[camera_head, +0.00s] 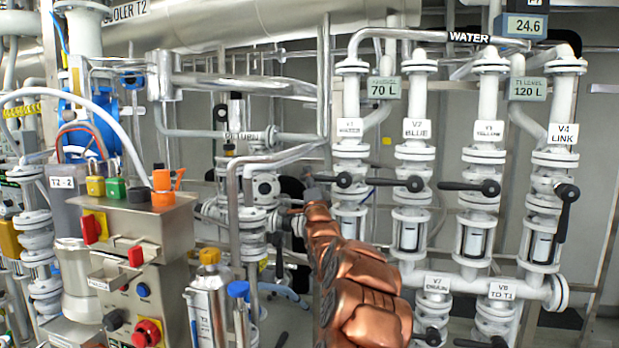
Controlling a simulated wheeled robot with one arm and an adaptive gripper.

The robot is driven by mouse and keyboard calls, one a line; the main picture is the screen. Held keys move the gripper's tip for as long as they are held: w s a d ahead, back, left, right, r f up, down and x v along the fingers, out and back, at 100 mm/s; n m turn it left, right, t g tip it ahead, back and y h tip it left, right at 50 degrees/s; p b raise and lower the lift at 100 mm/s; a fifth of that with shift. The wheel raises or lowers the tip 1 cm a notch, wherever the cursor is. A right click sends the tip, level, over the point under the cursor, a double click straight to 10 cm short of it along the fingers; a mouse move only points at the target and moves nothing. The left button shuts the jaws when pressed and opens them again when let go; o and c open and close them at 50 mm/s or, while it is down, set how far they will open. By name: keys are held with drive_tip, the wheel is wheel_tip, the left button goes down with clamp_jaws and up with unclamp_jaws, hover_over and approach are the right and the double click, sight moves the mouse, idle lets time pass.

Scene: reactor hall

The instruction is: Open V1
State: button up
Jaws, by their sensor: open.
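The leftmost valve in the right-hand pipe row carries a small white tag (349,127) whose top line looks like V1; its lower line is too small to read. Its black lever (328,179) lies horizontal, reaching left from the hub. My copper arm rises from the lower middle, and my gripper (309,188) is at its far end, by the left end of that lever. The jaws are open, small and partly hidden by the arm. I cannot tell whether they touch the lever or surround it. A sight glass (348,228) sits below the valve, partly behind my arm.
Bent steel pipes (232,200) stand close left of my arm. A control box with buttons (140,255) stands at the lower left.

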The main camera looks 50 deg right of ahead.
drive_tip(key=shift+w+r, duration=0.1)
drive_tip(key=shift+c, duration=0.4)
clamp_jaws()
idle(0.3)
